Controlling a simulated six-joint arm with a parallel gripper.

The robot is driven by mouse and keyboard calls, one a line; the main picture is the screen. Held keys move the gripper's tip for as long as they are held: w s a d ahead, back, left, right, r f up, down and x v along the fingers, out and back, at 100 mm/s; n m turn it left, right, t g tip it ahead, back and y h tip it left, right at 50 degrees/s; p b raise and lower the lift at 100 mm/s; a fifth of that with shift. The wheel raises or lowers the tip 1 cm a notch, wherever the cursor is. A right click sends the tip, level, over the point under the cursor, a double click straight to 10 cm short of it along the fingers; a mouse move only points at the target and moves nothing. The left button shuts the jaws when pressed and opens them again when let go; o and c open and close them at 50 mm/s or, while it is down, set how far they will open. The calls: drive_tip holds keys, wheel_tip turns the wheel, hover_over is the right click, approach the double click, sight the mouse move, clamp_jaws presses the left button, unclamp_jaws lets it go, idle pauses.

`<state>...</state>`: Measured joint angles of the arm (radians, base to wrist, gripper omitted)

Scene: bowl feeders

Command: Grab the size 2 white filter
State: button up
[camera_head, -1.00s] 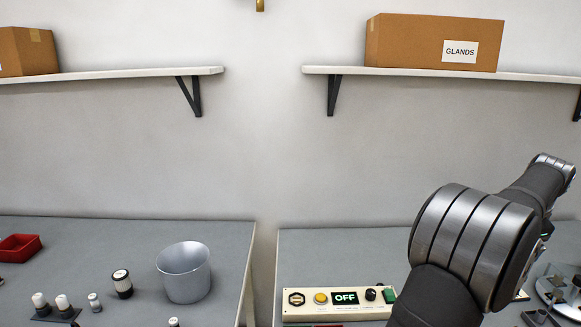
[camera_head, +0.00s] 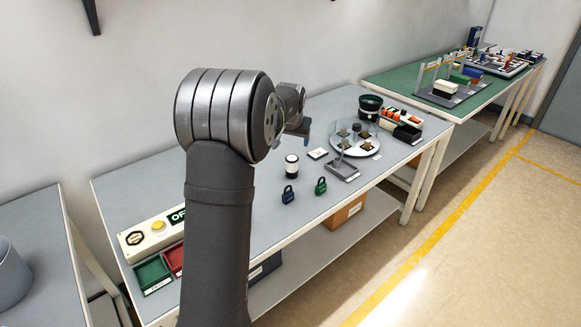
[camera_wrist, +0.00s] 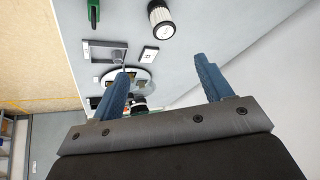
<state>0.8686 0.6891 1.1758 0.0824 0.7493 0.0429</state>
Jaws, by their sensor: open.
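A white filter with black ends (camera_head: 291,167) stands upright on the middle table. It also shows at the top of the wrist view (camera_wrist: 161,18). No size mark is readable on it, so I cannot tell whether it is size 2. My gripper (camera_wrist: 161,66) is open, its two blue fingers apart with nothing between them. In the wrist view the filter lies beyond the fingertips, apart from them. In the head view the gripper is small, past my arm, above the table.
A blue padlock (camera_head: 288,195) and a green padlock (camera_head: 320,187) stand near the filter. A round plate with fixtures (camera_head: 354,147) is farther right. A control box (camera_head: 150,235), a green tray (camera_head: 152,273) and a red tray are at the table's left end.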

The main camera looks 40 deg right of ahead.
wheel_tip(320, 180, down, 2)
drive_tip(key=f+n, duration=0.1)
drive_tip(key=n, duration=0.1)
approach(292, 159)
drive_tip(key=shift+h, duration=0.3)
drive_tip(key=f, duration=0.1)
drive_tip(key=w+f, duration=0.1)
drive_tip(key=f, duration=0.1)
drive_tip(key=d+f, duration=0.1)
drive_tip(key=f, duration=0.1)
drive_tip(key=shift+w+f, duration=0.2)
drive_tip(key=shift+f, duration=0.05)
drive_tip(key=shift+w+d+r+x, duration=0.1)
drive_tip(key=shift+w+x, duration=0.05)
drive_tip(key=shift+x, duration=0.8)
drive_tip(key=shift+w+d+r+x, duration=0.1)
drive_tip(key=shift+w+x, duration=0.05)
drive_tip(key=shift+x, duration=0.85)
drive_tip(key=shift+w+d+r+x, duration=0.1)
drive_tip(key=shift+w+x, duration=0.05)
drive_tip(key=shift+x, duration=0.8)
drive_tip(key=c, duration=1.1)
